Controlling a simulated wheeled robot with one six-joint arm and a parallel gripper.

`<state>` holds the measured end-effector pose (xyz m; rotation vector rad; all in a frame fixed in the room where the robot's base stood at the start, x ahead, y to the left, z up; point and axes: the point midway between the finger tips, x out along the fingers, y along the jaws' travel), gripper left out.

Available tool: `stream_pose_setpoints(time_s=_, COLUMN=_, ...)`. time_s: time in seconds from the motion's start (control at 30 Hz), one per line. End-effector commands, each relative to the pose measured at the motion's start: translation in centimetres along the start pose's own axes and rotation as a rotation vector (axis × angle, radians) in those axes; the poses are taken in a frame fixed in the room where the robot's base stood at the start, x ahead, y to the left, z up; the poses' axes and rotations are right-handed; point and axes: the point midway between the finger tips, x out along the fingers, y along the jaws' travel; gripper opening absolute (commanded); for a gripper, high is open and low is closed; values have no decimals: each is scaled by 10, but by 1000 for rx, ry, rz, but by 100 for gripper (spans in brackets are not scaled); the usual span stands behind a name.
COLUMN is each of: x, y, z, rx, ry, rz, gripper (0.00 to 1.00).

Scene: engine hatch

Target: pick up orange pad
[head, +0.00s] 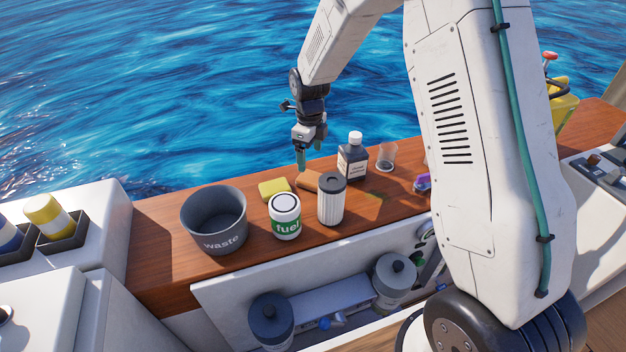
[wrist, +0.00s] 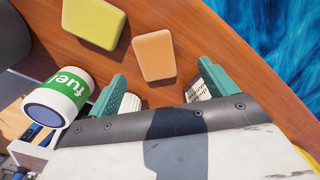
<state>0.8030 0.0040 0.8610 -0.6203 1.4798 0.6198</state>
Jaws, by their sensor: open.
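The orange pad (wrist: 155,56) lies flat on the wooden counter in the wrist view, ahead of my open fingers and roughly between their lines. In the head view the orange pad (head: 308,180) is partly hidden behind the white ribbed canister with a dark lid. My gripper (head: 309,160) hangs above the counter over the pad, with its teal fingers pointing down. It is open and empty. In the wrist view its fingers (wrist: 160,90) show apart on either side, with nothing between the tips but counter and part of the pad.
A yellow pad (head: 274,188) lies left of the orange one. The fuel can (head: 285,216), ribbed canister (head: 331,200) and dark bottle (head: 352,160) stand close by. A grey waste bin (head: 216,220) is further left. A clear cup (head: 387,156) stands to the right. The counter's back edge borders water.

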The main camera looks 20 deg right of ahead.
Motion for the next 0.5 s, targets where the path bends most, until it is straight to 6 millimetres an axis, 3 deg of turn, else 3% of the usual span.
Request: stream_pose_setpoints(time_s=0.5, x=65, y=10, z=-3, rx=7, ry=3, rz=2, gripper=85)
